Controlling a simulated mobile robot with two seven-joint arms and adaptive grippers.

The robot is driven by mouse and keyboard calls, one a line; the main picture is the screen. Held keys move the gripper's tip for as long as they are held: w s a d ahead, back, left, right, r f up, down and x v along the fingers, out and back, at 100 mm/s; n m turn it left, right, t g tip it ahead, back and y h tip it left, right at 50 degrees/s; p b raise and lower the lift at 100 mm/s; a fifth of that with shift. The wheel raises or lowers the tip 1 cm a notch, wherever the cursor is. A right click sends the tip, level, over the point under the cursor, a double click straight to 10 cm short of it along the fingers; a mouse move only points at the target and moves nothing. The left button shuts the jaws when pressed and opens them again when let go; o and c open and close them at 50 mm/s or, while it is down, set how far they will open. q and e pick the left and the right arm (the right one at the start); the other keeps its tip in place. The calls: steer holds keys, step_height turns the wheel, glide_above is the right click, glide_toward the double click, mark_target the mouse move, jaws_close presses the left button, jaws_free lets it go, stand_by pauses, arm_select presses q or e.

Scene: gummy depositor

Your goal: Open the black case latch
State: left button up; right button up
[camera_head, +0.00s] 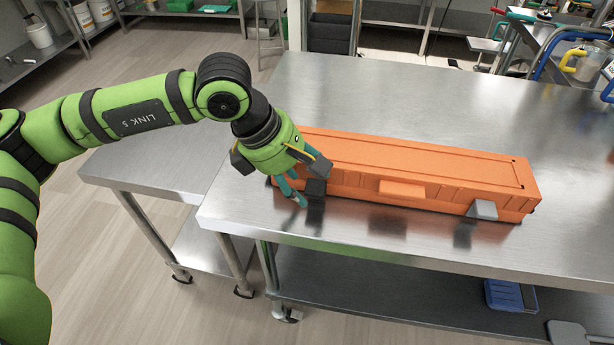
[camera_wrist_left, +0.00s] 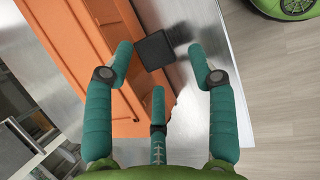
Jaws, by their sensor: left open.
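A long orange case (camera_head: 430,172) lies on the steel table. Its black latch (camera_head: 316,187) is on the front face near the left end; it also shows in the left wrist view (camera_wrist_left: 154,51). A grey latch (camera_head: 482,209) is near the right end of the same face. My left gripper (camera_head: 297,193) is open at the case's left end, with teal fingers beside the black latch. In the left wrist view the latch lies between the two upper fingertips, close to one of them. I cannot tell whether a finger touches it. My right gripper is out of view.
The steel table (camera_head: 400,95) is clear behind the case, with a narrow bare strip in front. A lower steel table (camera_head: 150,165) adjoins on the left. A blue item (camera_head: 508,296) lies on the shelf below.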

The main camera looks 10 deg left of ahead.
arm_select(q)
steer(key=shift+x, duration=0.85)
steer(key=c, duration=1.1)
steer(key=shift+s+a, duration=0.1)
steer(key=shift+s, duration=0.1)
jaws_close()
steer(key=shift+f, duration=0.1)
